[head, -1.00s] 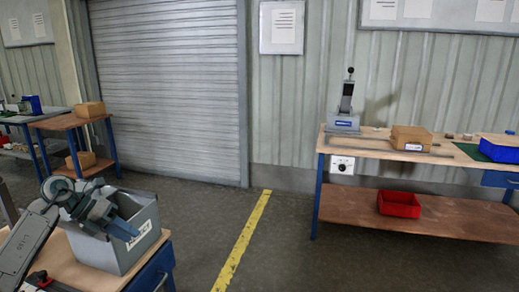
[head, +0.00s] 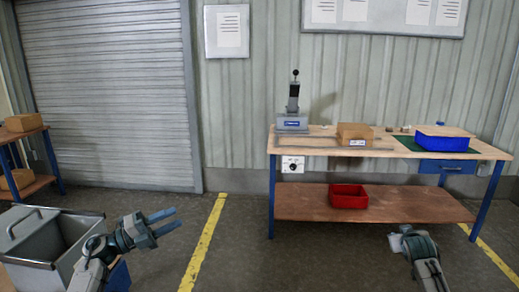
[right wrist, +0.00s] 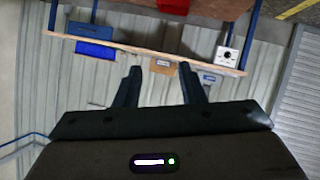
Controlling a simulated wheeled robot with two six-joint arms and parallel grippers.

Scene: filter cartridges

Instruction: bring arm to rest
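My left gripper (head: 164,222) is in the lower left of the head view, beside the grey bin and clear of it. Its two blue fingers are apart with nothing between them. My right arm comes in at the lower right of the head view, and its fingertips do not show there. In the right wrist view my right gripper (right wrist: 160,80) has its two dark fingers spread, with a gap and nothing held between them. That view is upside down, with the workbench seen beyond the fingers.
A grey bin (head: 92,228) stands at lower left. The workbench (head: 385,151) ahead carries a press (head: 292,121), a cardboard box (head: 355,133) and a blue bin (head: 442,144). A red bin (head: 348,197) sits on its lower shelf. The floor between is clear.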

